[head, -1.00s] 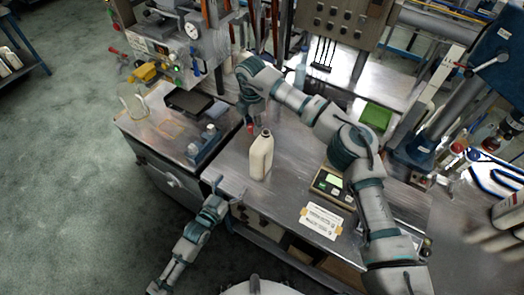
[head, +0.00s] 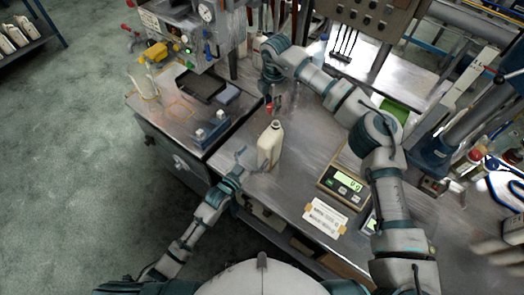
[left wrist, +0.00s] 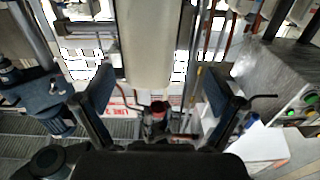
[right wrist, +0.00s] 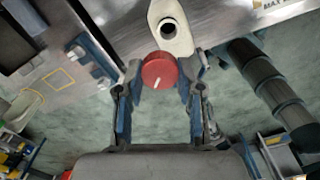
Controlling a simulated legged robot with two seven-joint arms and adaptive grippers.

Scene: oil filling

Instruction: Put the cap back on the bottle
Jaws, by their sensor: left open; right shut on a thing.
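The cream bottle (head: 269,150) stands upright and uncapped on the metal bench. Its open mouth (right wrist: 171,28) shows in the right wrist view. My left gripper (head: 253,163) is open at the near left side of the bottle. In the left wrist view the bottle (left wrist: 147,45) lies between the spread fingers, with gaps on both sides. My right gripper (head: 271,103) is shut on the red cap (right wrist: 160,70) beyond the bottle in the head view. In the right wrist view the cap is held at the fingertips, next to the bottle's mouth but apart from it.
A scale (head: 343,184) with a lit display and a taped paper label (head: 326,218) lie right of the bottle. A blue holder (head: 211,130) with small bottles stands to its left. A green tray (head: 394,112) is farther back. Bench around the bottle is clear.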

